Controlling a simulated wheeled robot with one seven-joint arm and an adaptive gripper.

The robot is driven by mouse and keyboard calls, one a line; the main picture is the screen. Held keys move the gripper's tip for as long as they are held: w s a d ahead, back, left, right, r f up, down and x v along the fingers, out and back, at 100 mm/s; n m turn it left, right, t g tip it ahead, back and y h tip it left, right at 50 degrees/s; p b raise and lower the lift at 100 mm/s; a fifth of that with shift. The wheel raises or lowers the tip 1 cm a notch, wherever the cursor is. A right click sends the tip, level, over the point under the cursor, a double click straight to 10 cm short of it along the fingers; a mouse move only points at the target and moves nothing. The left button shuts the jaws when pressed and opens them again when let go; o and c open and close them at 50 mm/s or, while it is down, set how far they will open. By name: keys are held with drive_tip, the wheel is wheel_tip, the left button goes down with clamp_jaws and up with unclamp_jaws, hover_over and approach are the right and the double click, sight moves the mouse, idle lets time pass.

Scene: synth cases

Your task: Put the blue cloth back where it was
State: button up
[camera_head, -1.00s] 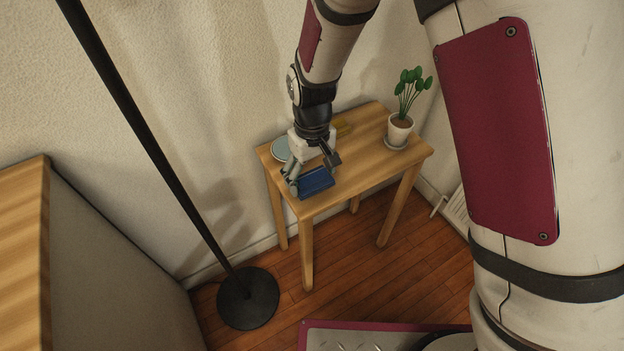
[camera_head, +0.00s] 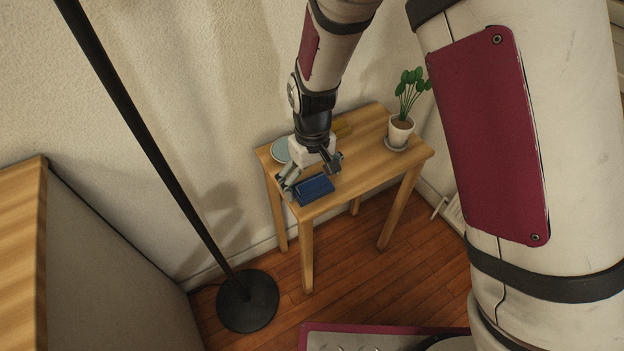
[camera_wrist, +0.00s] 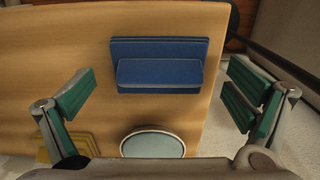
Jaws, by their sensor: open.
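The blue cloth (camera_head: 314,190) lies folded on the small wooden table (camera_head: 345,184), near its front left corner. In the wrist view the blue cloth (camera_wrist: 160,66) lies ahead of and between my fingers, with a thicker fold along one side. My gripper (camera_head: 312,176) is open just above and behind the cloth; in the wrist view the open gripper (camera_wrist: 160,105) has its fingers wide apart, one on each side, and none visibly touches the cloth.
A round pale blue dish (camera_head: 280,150) and a yellow item (camera_head: 343,128), partly hidden by my arm, are on the table. A potted plant (camera_head: 400,130) stands at the back right. A black lamp pole (camera_head: 150,150) rises left of the table. The table's right front is clear.

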sight(314, 181)
wheel_tip(314, 181, up, 12)
drive_tip(key=p, duration=0.2)
drive_tip(key=shift+p, duration=0.4)
drive_tip(key=shift+f, duration=0.1)
drive_tip(key=s+d+r+m, duration=0.4)
drive_tip(key=s+d+r, duration=0.8)
drive_tip(key=d+r, duration=0.35)
drive_tip(key=s+d+r+m, duration=0.1)
drive_tip(key=s+d, duration=0.2)
drive_tip(key=s, duration=0.5)
drive_tip(key=s+d+m, duration=0.2)
drive_tip(key=s+d, duration=0.2)
drive_tip(key=s, duration=0.5)
drive_tip(key=shift+r+t, duration=0.4)
